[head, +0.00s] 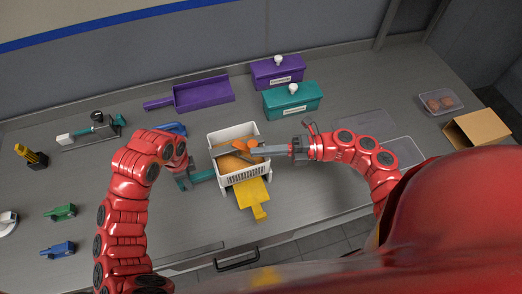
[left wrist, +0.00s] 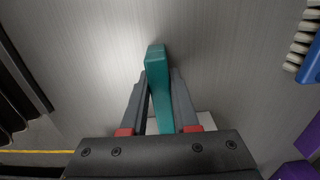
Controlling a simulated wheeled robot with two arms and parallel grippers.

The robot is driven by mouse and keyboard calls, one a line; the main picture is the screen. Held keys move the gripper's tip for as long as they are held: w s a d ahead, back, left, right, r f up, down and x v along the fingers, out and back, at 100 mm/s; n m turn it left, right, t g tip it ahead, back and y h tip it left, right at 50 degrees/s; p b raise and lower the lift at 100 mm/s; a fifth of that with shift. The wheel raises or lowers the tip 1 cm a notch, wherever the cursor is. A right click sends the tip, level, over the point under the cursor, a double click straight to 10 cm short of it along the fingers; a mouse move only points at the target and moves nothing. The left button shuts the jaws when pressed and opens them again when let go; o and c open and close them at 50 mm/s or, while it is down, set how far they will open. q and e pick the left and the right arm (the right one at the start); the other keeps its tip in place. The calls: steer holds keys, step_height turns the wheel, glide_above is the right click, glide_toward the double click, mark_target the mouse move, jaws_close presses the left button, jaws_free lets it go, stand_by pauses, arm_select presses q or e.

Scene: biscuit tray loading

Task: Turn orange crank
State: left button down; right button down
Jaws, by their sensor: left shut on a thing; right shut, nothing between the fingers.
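The orange crank (head: 242,144) shows as a bright orange piece at the top of the white basket (head: 224,134), near the middle of the table in the head view. My right gripper (head: 262,151) reaches in from the right over the basket; it is shut and empty, its tips beside the orange piece. Whether they touch it I cannot tell. My left gripper (head: 190,179) is at the basket's left side, shut on a teal handle (head: 204,175). In the left wrist view the teal handle (left wrist: 158,75) stands between both fingers. Parts of the crank are hidden by the right gripper.
A yellow chute (head: 252,193) sticks out below the basket toward the table's front. A blue brush (head: 173,129) lies behind my left wrist. Purple (head: 277,72) and teal (head: 293,100) boxes and a purple scoop (head: 204,94) stand behind. A cardboard box (head: 476,130) is at the right.

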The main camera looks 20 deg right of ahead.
steer(key=shift+w+d, duration=0.45)
stand_by(1.6)
steer(key=v, duration=0.7)
steer(key=shift+d, duration=0.3)
steer(key=c, duration=1.5)
jaws_free()
steer(key=shift+c, duration=0.2)
